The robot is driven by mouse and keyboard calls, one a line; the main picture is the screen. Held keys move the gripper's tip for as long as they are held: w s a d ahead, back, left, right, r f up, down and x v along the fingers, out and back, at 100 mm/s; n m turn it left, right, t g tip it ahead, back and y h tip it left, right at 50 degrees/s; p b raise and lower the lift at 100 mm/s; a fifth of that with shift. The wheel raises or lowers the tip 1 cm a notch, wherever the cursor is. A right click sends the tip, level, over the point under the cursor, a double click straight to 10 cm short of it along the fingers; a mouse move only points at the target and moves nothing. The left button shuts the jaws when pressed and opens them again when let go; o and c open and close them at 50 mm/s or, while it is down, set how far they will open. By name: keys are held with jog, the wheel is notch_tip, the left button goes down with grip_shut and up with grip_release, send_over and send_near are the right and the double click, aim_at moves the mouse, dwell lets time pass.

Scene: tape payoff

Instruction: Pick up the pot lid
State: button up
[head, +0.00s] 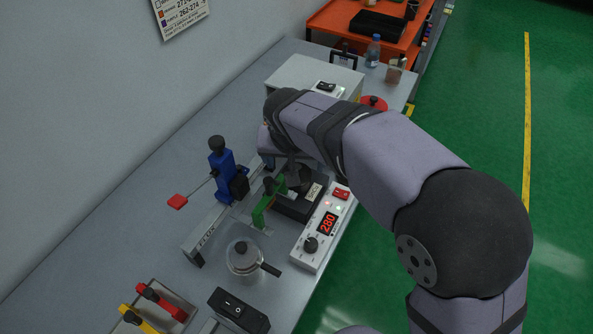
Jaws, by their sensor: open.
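A small metal pot (246,267) stands on the grey bench in the lower middle of the head view, with its dark handle pointing right. The shiny pot lid (241,255) with a dark knob sits on top of the pot. My gripper (298,180) hangs below my wrist, above and to the right of the pot in the picture, over the black block beside the green clamp. It is open, apart from the lid, and partly hidden by my own arm. Its fingertips are small and dark here, so their exact place is hard to tell.
A blue post (221,168) with a red-tipped lever stands left. A black switch box (239,309) is below the pot. Bare bench (140,230) lies left.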

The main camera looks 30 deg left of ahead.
aim_at(305, 172)
jog(key=shift+p+x, duration=1.2)
jog(key=shift+x, duration=1.45)
jog(key=c, duration=1.2)
